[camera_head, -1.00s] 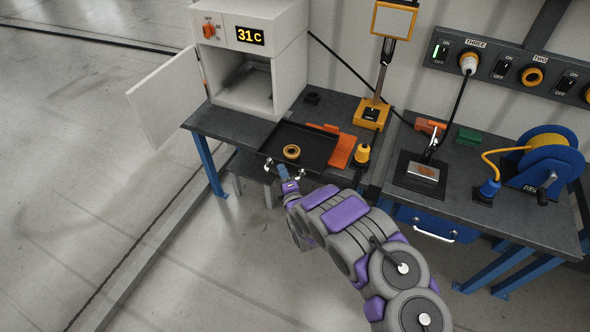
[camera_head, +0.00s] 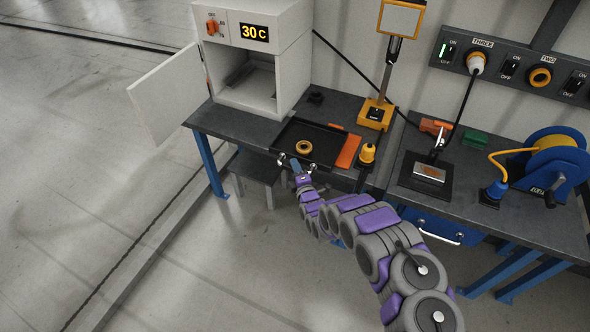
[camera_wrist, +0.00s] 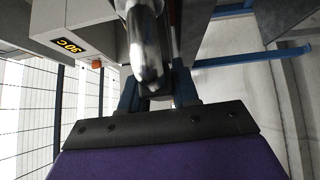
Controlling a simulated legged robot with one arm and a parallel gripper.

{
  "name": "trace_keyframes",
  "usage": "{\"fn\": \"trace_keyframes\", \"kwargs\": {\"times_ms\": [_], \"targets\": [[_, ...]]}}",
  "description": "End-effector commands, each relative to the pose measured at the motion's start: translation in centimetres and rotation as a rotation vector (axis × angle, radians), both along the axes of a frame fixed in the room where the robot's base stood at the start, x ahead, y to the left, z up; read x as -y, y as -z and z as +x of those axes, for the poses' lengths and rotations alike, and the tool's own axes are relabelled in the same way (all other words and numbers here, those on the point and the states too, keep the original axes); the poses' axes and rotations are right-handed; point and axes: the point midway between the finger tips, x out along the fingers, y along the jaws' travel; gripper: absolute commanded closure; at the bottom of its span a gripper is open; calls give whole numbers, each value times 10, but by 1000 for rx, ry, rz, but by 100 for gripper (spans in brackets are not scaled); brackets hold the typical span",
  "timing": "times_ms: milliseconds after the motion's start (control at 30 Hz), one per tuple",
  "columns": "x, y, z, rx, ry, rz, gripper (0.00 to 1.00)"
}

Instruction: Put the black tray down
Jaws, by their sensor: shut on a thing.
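The black tray (camera_head: 326,148) is at the front of the left bench, in front of the oven, with a brass-coloured ring (camera_head: 304,147) on it. It looks level; I cannot tell whether it touches the bench top. My gripper (camera_head: 297,168) is at the tray's front edge, shut on its handle. In the wrist view a shiny metal bar (camera_wrist: 148,55), apparently the handle, runs between my gripper's jaws (camera_wrist: 155,95). The tray's underside is hidden.
The white oven (camera_head: 292,85) stands behind with its door (camera_head: 160,95) open; its display reads 30C. An orange piece (camera_head: 349,151) lies right of the tray, with a yellow coupler (camera_head: 367,154) beside it. A yellow stand (camera_head: 376,115) is behind. A stool (camera_head: 254,166) is below.

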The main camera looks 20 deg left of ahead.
Motion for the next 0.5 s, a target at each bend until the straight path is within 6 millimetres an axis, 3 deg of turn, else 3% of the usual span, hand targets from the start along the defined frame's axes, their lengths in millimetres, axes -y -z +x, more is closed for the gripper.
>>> {"fn": "trace_keyframes", "kwargs": {"times_ms": [67,100,333,500], "targets": [[1,-1,0,0,-2,0,100],[1,-1,0,-1,-1,2,68],[1,-1,0,-1,-1,0,46],[-1,0,0,-2,-1,-1,44]]}}
